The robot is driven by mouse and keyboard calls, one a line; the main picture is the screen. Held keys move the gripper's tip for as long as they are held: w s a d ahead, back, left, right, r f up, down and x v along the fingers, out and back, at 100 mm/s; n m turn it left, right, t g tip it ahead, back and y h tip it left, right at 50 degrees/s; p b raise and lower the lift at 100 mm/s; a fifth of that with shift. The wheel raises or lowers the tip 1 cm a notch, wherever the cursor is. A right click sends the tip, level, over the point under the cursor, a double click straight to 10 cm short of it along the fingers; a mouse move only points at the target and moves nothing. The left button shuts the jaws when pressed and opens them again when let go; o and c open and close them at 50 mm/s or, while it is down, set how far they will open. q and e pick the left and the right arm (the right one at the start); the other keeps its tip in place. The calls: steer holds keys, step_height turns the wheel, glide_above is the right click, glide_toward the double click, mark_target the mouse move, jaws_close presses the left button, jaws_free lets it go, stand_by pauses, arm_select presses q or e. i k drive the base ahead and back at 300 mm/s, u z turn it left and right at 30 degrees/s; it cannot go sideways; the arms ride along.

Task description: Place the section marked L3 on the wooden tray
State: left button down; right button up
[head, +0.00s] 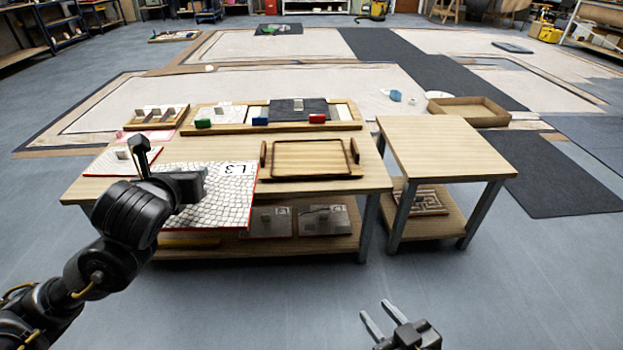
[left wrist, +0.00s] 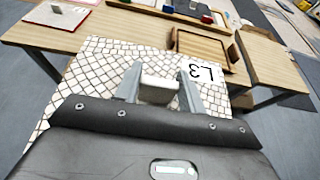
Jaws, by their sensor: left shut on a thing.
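The section marked L3 (head: 222,208) is a white cracked-tile mosaic panel with a red edge. My left gripper (head: 190,187) is shut on its raised handle and holds it in front of the workbench's near left edge. In the left wrist view the light handle (left wrist: 160,90) sits between the fingers, with the L3 panel (left wrist: 108,62) beyond. The wooden tray (head: 310,174) lies empty on the bench, right of the panel; it also shows in the left wrist view (left wrist: 203,55). My right gripper (head: 381,319) is open and empty at the bottom, over the floor.
The workbench (head: 215,148) holds a long framed board (head: 345,126) with coloured blocks behind the tray. Other panels lie at its left and on its lower shelf. A bare side table (head: 440,150) stands at the right, with a gap between them.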

mark_target(310, 157)
steer(key=u, duration=0.05)
steer(key=k, duration=0.25)
steer(key=z, duration=1.05)
steer(key=i, duration=0.75)
steer(key=z, duration=0.75)
steer(key=i, duration=0.8)
steer(key=u, duration=0.85)
steer(key=i, duration=0.85)
steer(key=u, duration=0.9)
